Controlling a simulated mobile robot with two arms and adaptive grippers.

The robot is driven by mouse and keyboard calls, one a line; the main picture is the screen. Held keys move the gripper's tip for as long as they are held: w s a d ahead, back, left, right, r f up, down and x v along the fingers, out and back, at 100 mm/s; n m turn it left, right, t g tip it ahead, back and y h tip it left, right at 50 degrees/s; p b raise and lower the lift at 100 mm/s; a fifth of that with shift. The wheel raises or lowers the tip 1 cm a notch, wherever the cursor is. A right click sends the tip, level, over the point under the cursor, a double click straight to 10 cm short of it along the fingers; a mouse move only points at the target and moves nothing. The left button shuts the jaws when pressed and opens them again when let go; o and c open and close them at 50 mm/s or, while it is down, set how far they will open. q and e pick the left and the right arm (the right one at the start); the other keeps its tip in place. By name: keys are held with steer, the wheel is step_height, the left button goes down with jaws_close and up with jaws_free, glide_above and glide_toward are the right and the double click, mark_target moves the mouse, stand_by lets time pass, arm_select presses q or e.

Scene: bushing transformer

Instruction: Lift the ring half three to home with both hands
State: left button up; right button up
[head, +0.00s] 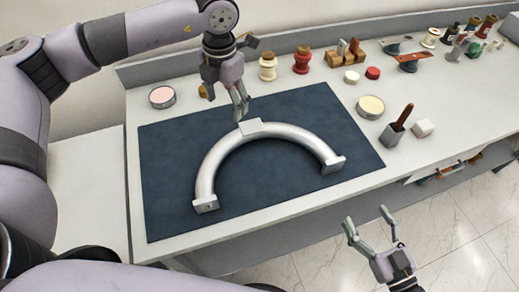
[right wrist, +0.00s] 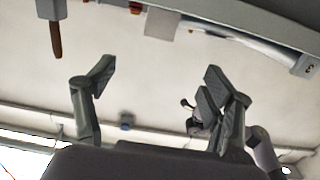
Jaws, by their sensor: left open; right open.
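The ring half (head: 213,160) is a silver half-circle tube with square end flanges and a flat block at the top of its arc. It lies on the dark blue mat (head: 300,190) on the bench. My left gripper (head: 241,112) points down just above the block at the arc's top; its fingers look apart, and I cannot tell if they touch. My right gripper (head: 370,222) is open and empty in front of the bench edge, away from the ring half. In the right wrist view its fingers (right wrist: 160,85) are spread, with part of the ring half (right wrist: 240,33) beyond them.
A round tin (head: 162,97) stands left behind the mat. A second tin (head: 370,107), a dark pot with a brown-handled tool (head: 391,134) and a white block (head: 422,128) stand to the right. Spools (head: 267,66) line the back. The mat around the ring half is clear.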

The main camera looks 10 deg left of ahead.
mark_target(229, 139)
arm_select(q)
steer(key=f, duration=1.1)
steer(key=a+f, duration=0.1)
steer(key=f, duration=0.5)
steer(key=shift+w+f, duration=0.3)
arm_select(e)
steer(key=x, duration=1.7)
steer(key=shift+w+a, duration=0.2)
steer(key=shift+w, duration=0.05)
arm_select(q)
steer(key=shift+c, duration=0.3)
arm_select(e)
steer(key=shift+c, duration=0.5)
arm_select(q)
steer(key=c, duration=1.5)
arm_select(e)
steer(key=c, duration=1.4)
arm_select(q)
jaws_close()
arm_select(e)
jaws_close()
arm_select(q)
steer(key=shift+w+r, duration=0.1)
